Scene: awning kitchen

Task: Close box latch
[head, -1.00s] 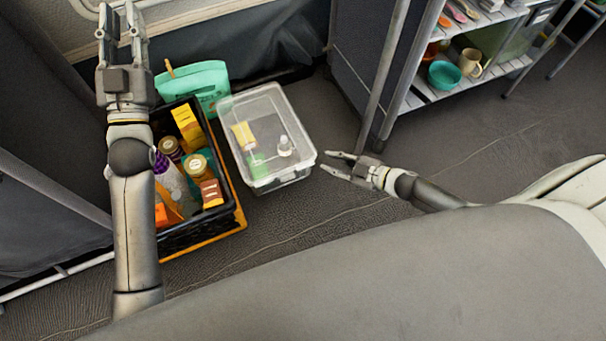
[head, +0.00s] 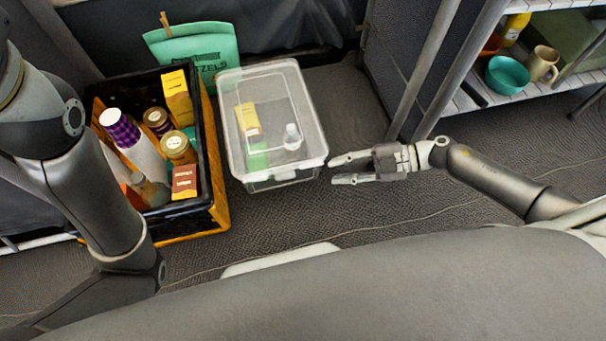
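A clear plastic box (head: 235,112) stands on the grey floor in the middle of the head view. Its lid looks seated on top, and small items show through it, among them a yellow packet and a small bottle. A pale latch (head: 313,163) shows at its near right corner; whether it is fastened I cannot tell. My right gripper (head: 335,171) is open and empty, just right of that corner with a small gap. My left arm comes in at the left, but its gripper is out of view.
A black and orange crate (head: 214,214) full of bottles and packets stands close left of the box. A green bag (head: 200,48) is behind it. A shelf (head: 510,92) with a teal bowl (head: 507,75) and a mug (head: 543,64) stands at right.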

